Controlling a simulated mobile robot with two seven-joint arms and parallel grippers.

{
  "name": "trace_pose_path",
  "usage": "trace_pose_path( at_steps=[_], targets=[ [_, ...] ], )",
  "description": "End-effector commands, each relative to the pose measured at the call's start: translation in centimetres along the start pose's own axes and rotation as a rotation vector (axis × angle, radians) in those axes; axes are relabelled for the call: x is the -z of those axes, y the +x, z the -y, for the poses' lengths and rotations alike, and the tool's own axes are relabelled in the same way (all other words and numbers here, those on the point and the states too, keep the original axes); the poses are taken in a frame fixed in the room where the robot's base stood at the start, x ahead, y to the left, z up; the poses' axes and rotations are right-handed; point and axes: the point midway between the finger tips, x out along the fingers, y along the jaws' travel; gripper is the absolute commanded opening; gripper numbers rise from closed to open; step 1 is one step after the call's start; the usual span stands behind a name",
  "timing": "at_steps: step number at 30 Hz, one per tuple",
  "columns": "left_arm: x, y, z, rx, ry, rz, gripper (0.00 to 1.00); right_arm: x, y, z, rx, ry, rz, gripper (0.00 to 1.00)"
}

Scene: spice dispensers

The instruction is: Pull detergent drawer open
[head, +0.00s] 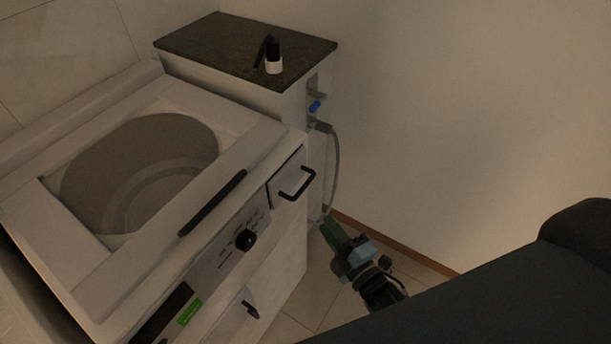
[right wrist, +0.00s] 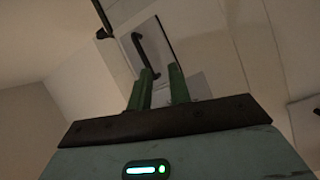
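The detergent drawer (head: 280,194) is a pale panel at the upper right corner of the washing machine's front. It looks flush with the front and carries a black bar handle (head: 299,185). In the right wrist view the drawer front (right wrist: 165,62) and its handle (right wrist: 147,55) lie just beyond my fingertips. My right gripper (head: 332,232) has green fingers and sits below and to the right of the handle in the head view. Its fingers (right wrist: 163,73) are apart with nothing between them, and no contact with the handle shows. My left gripper is not in view.
A dark-topped cabinet (head: 215,45) holds a small black-and-white bottle (head: 273,60). A grey hose (head: 336,165) hangs near the wall. Floor is free around my right gripper.

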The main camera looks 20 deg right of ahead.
Motion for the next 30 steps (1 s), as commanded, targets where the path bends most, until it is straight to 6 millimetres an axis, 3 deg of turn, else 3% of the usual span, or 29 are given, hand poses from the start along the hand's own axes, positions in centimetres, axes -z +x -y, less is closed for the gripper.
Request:
trace_pose_path(
  at_steps=[3,7,14,30],
  targets=[
    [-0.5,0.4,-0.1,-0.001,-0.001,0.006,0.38,0.4,2.3,-1.5,-0.085,-0.144,-0.042,0.20],
    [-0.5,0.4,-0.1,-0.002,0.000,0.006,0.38,0.7,3.2,-2.5,-0.125,-0.212,-0.059,0.20],
    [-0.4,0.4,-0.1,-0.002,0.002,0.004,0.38,0.8,3.7,-2.7,-0.130,-0.218,-0.060,0.20],
    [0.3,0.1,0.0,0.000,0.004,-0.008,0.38,1.3,10.4,-3.5,-0.127,-0.216,-0.059,0.20]
  ],
)
